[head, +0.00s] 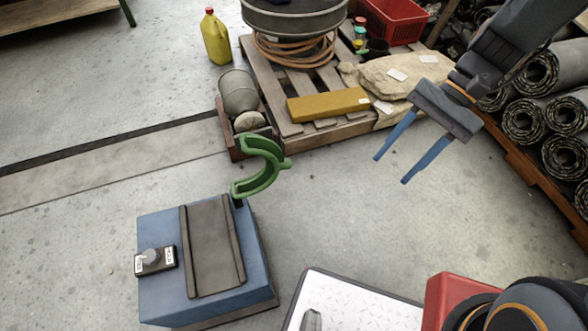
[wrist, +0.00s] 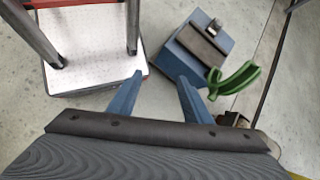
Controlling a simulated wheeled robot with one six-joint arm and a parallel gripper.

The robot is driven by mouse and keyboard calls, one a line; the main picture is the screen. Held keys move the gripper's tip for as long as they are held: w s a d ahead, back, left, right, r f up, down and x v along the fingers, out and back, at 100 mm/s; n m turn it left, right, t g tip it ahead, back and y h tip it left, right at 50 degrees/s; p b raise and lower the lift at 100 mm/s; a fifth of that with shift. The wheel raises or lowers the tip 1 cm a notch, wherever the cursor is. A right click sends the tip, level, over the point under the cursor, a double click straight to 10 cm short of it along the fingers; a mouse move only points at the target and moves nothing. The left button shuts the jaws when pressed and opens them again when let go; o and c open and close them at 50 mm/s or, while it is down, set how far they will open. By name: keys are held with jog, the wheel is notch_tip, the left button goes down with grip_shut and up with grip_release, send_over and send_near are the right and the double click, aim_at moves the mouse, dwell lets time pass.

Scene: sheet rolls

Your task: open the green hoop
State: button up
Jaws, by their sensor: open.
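The green hoop (head: 262,167) is a curved green band attached at the far right corner of a blue block (head: 160,228). It stands out from the block with a gap on its left side in the head view. In the wrist view the hoop (wrist: 234,79) lies right of centre, beyond my right fingertip, beside the blue block (wrist: 184,68). My gripper (head: 393,158) is open and empty, in the air well to the right of the hoop in the head view. Its two blue fingers (wrist: 162,85) show apart in the wrist view, touching nothing.
A dark grooved plate (head: 212,245) and a small labelled knob piece (head: 155,260) sit on the block. A white-topped platform (head: 355,302) stands front centre. A wooden pallet (head: 262,88) with a yellow bar (head: 328,105) is behind; sheet rolls (head: 524,120) line the right. Floor between hoop and gripper is clear.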

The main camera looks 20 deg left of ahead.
jog(key=w+a+f+m+g+y+b, duration=0.25)
jog(key=w+a+f+y+b, duration=0.3)
jog(key=a+f+b, duration=0.5)
jog(key=w+a+f+m+g+y+b, duration=0.25)
jog(key=w+a+f+y+b, duration=0.45)
jog(key=f, duration=0.6)
jog(key=s+a+h+b, duration=0.2)
jog(key=s+a, duration=0.3)
jog(key=a, duration=0.3)
jog(key=shift+t, duration=0.3)
jog(key=shift+s, duration=0.1)
jog(key=shift+d, duration=0.1)
grip_shut()
